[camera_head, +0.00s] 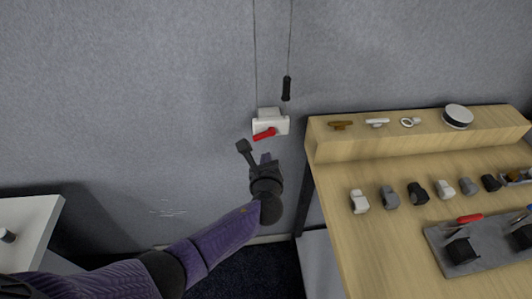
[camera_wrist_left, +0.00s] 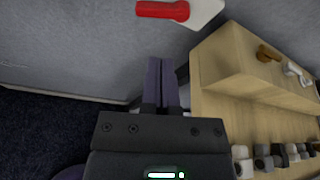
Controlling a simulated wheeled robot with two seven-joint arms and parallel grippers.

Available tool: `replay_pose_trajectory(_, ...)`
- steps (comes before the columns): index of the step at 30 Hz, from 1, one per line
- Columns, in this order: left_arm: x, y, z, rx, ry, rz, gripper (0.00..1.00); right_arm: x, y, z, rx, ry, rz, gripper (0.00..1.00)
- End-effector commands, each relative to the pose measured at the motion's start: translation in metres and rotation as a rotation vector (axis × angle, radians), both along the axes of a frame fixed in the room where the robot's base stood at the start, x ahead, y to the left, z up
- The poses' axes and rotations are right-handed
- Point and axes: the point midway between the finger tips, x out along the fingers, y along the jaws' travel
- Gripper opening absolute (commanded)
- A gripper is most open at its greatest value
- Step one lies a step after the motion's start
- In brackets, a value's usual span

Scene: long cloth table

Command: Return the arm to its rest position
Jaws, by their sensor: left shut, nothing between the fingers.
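My left arm comes in from the lower left in the head view, in a purple sleeve. Its left gripper (camera_head: 266,158) is in front of the grey wall, just below a white box (camera_head: 270,121) with a red lever (camera_head: 264,134). In the left wrist view the two fingers of the gripper (camera_wrist_left: 161,84) are together and empty. The red lever (camera_wrist_left: 163,10) shows there beyond the fingertips, with a gap of wall between. My right gripper is not in view.
A wooden bench (camera_head: 350,250) with a raised back shelf stands to the right of the gripper. It holds several small knobs, handles and a grey tray (camera_head: 436,237). A black pull handle (camera_head: 287,88) hangs on a cord above. A white surface (camera_head: 30,222) is at left.

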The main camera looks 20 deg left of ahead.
Motion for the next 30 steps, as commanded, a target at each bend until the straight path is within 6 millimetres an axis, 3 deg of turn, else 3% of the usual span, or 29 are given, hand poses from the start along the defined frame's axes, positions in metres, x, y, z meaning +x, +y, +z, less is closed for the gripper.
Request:
replay_pose_trajectory(6, -0.017, -0.004, 0.005, 0.000, 0.001, 0.001, 0.00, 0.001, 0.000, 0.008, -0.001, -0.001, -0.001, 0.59)
replay_pose_trajectory(20, -0.018, -0.004, 0.000, -0.011, 0.008, 0.004, 0.00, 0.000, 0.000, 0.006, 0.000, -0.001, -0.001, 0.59)
replay_pose_trajectory(23, -0.034, 0.003, -0.040, -0.127, 0.082, 0.050, 0.00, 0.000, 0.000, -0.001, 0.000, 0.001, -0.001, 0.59)
replay_pose_trajectory(25, -0.061, 0.011, -0.093, -0.301, 0.179, 0.135, 0.00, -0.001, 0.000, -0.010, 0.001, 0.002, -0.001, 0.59)
replay_pose_trajectory(27, -0.101, 0.021, -0.152, -0.512, 0.283, 0.273, 0.00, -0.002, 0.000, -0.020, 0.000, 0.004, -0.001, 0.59)
replay_pose_trajectory(29, -0.141, 0.027, -0.197, -0.693, 0.357, 0.420, 0.00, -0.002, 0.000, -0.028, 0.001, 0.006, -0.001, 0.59)
replay_pose_trajectory(30, -0.170, 0.030, -0.225, -0.811, 0.397, 0.532, 0.00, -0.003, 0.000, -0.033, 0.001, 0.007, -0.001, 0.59)
